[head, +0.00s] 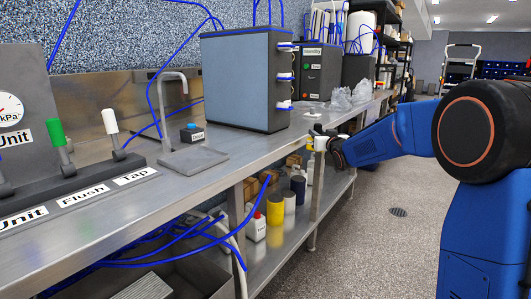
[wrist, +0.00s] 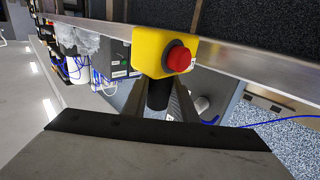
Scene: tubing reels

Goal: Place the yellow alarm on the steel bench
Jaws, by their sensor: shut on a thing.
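The yellow alarm (wrist: 148,52) is a yellow box with a red button, large in the wrist view. My gripper (wrist: 168,100) is shut on it, with the dark fingers at its lower side in the picture. In the head view the alarm (head: 320,142) is small, at the tip of my gripper (head: 336,150), beside the front edge of the steel bench (head: 235,160). The gripper hides part of it there. I cannot tell how far the alarm is from the bench edge.
A large grey-blue unit (head: 245,80) stands on the bench, with a small button box (head: 192,133) and a tap (head: 168,105) nearer. Clear bags (head: 345,98) lie farther back. Bare bench top lies in front of the large unit. Yellow and white containers (head: 275,210) stand on the shelf below.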

